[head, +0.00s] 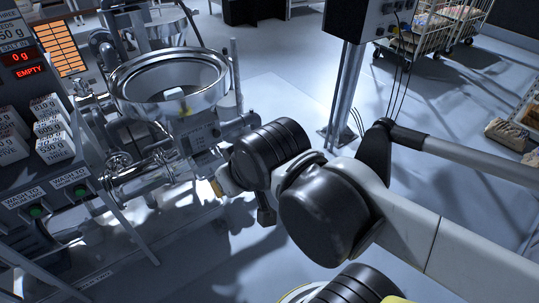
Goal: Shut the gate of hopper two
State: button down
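A round steel hopper (170,85) with a wide shiny rim stands left of centre. A label plate (200,138) is on its lower body, but its text is too small to read. A second steel hopper (150,25) stands behind it. I cannot tell from the markings which is hopper two. I cannot make out a gate or whether it is open. My arm reaches in from the right, and my gripper (222,184) is beside the lower right of the near hopper. My wrist hides most of the gripper, so its fingers and any contact are unclear.
A panel (25,72) at the left reads "0 g" and "EMPTY", above white boxes (48,125) and green wash buttons (37,211). Steel pipes run below the hopper. A metal post (345,95) carries a grey box. Wire carts (430,28) stand at the back right. Floor between is clear.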

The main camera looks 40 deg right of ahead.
aim_at(210, 166)
jog(key=z, duration=0.3)
jog(key=j, duration=0.7)
jog(key=i+j, duration=0.1)
jog(key=j, duration=1.35)
jog(key=i+u, duration=0.05)
